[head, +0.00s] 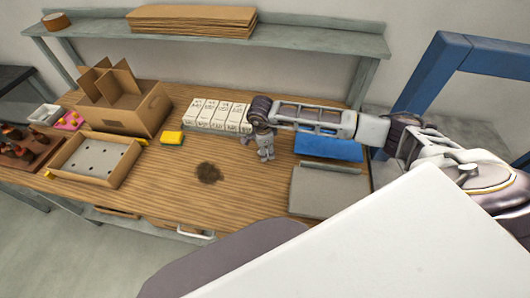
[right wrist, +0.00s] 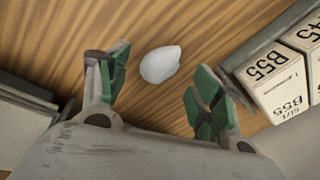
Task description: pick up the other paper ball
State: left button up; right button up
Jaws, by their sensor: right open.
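A white paper ball (right wrist: 160,64) lies on the wooden table in the right wrist view, just beyond and between the tips of my right gripper (right wrist: 163,90). The green-padded fingers are apart and nothing is between them; the ball looks clear of both. In the head view my right gripper (head: 265,150) points down over the table beside the row of white boxes. I cannot make out the ball in the head view. My left gripper is in neither view.
White labelled boxes (head: 218,115) stand close to my right gripper. A blue panel (head: 330,149) and grey tray (head: 328,190) lie to its right. A yellow sponge (head: 172,138), dark brown patch (head: 209,172), divided cardboard box (head: 145,115) and shallow tray (head: 72,178) are left.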

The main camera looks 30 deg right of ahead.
jog(key=shift+w+d+f, duration=0.1)
jog(key=shift+f, duration=0.65)
jog(key=shift+w+d+f, duration=0.1)
jog(key=shift+f, duration=0.6)
jog(key=shift+c, duration=0.4)
jog(key=c, duration=0.7)
